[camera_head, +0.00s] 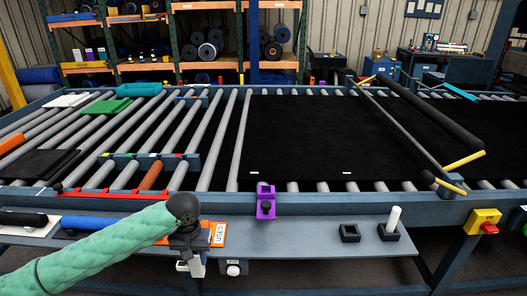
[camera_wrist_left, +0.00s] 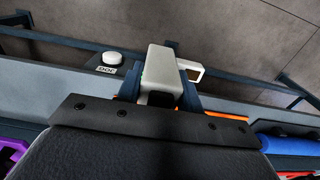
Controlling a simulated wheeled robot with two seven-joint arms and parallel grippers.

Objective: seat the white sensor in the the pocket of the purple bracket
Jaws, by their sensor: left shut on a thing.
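The white sensor (camera_wrist_left: 162,72) is a pale block between the dark fingers of my left gripper (camera_wrist_left: 160,92). In the head view the left gripper (camera_head: 190,245) is shut on the sensor (camera_head: 196,267), which hangs below it at the shelf's front edge. The purple bracket (camera_head: 265,203) stands at the rail to the right of the gripper and apart from it, with a dark part on its front. Part of the bracket (camera_wrist_left: 14,150) shows at the lower left of the left wrist view. Its pocket is not clear. My right gripper is not in view.
An orange tray marked USED (camera_head: 218,234) lies beside the gripper. A round white knob (camera_head: 233,268) sits on the front edge. Two black holders (camera_head: 349,233) stand on the grey shelf (camera_head: 310,237) at right, one with a white rod (camera_head: 394,218). The shelf between bracket and holders is clear.

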